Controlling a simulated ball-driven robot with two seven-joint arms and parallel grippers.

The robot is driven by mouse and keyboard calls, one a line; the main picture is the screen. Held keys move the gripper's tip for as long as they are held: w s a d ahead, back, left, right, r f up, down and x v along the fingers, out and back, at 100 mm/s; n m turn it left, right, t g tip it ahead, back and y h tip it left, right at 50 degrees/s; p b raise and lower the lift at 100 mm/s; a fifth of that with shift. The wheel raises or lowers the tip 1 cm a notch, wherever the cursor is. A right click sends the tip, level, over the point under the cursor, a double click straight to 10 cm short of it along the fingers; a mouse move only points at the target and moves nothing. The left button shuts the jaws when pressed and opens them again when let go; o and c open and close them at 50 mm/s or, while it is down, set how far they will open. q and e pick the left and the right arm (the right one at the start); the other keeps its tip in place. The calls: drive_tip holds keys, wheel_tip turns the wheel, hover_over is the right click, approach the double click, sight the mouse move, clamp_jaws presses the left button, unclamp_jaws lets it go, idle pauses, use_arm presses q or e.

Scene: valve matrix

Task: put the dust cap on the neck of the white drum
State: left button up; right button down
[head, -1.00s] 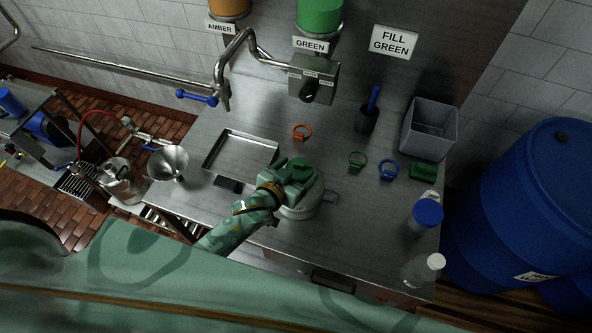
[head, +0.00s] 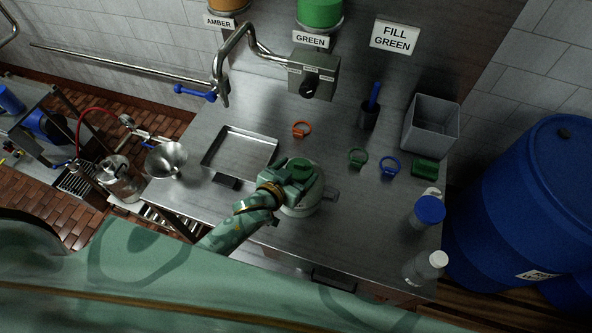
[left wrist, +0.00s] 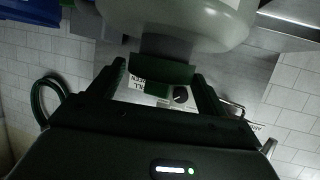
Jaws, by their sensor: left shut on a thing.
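The white drum (head: 302,208) stands on the steel bench, partly hidden under my left gripper. Its pale body also shows at the top of the left wrist view (left wrist: 200,18), with its grey neck (left wrist: 166,46). My left gripper (head: 300,172) is over the drum. In the left wrist view its fingers (left wrist: 162,82) are shut on the dark green dust cap (left wrist: 160,70). The cap lies in line with the neck and against its end in that view; I cannot tell whether it is seated. My right gripper is not in view.
A steel tray (head: 212,151) lies left of the drum, a funnel (head: 166,160) further left. Orange (head: 301,129), green (head: 357,158) and blue (head: 390,168) rings lie behind and right. A grey bin (head: 431,126), blue-lidded container (head: 429,210) and clear bottle (head: 425,267) stand at right.

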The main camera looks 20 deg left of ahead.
use_arm(q)
drive_tip(key=shift+f+b, duration=0.35)
drive_tip(key=shift+f, duration=0.2)
drive_tip(key=o, duration=1)
drive_tip(key=shift+c, duration=0.2)
drive_tip(key=v, duration=1.6)
drive_tip(key=shift+s, duration=0.15)
drive_tip(key=shift+a, duration=0.15)
